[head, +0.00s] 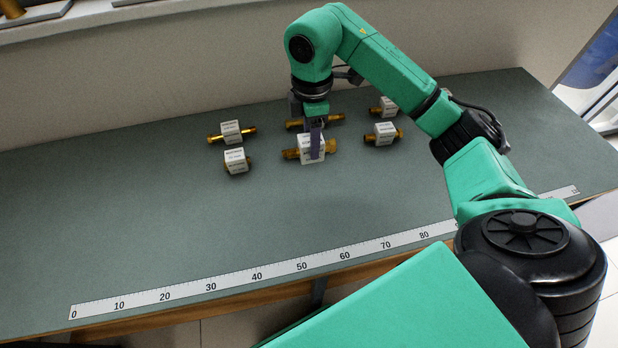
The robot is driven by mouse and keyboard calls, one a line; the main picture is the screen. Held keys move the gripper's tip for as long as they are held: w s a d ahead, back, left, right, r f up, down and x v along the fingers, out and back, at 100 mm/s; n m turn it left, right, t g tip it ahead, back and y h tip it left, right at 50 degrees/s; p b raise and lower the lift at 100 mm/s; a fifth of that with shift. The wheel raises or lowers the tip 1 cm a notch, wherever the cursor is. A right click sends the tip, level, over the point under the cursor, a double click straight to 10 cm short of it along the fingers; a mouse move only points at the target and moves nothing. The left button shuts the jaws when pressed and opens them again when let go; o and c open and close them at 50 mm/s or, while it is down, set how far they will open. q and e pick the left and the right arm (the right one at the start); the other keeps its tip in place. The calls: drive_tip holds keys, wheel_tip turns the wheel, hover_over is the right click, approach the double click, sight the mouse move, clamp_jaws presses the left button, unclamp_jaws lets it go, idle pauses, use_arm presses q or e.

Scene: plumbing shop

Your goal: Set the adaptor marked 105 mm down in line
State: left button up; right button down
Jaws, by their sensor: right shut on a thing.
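Several brass adaptors with white labels stand on the grey-green table; the label print is too small to read, so I cannot tell which is marked 105 mm. My right gripper (316,142) points down and is shut on the front middle adaptor (291,154), over its white label. Whether this adaptor touches the table I cannot tell. Behind it lies a long brass adaptor (334,118), its label hidden by my gripper. At the left are a longer adaptor (231,132) and a short one (236,161). At the right are two more adaptors, a rear one (388,107) and a front one (384,134). My left gripper is not in view.
A white ruler strip (257,277) with numbers rising from 0 at the left runs along the front edge of the table (130,220). The table between the adaptors and the strip is clear, as is its left part. A wall stands behind.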

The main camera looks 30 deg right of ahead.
drive_tip(key=f+p, duration=0.1)
drive_tip(key=f, duration=0.3)
drive_tip(key=f+p, duration=0.1)
drive_tip(key=f, duration=0.6)
drive_tip(key=shift+a+f+p, duration=0.25)
drive_tip(key=shift+f+p, duration=0.05)
drive_tip(key=shift+p, duration=0.1)
drive_tip(key=shift+f, duration=0.3)
drive_tip(key=shift+f, duration=0.15)
drive_tip(key=shift+c, duration=1.4)
unclamp_jaws()
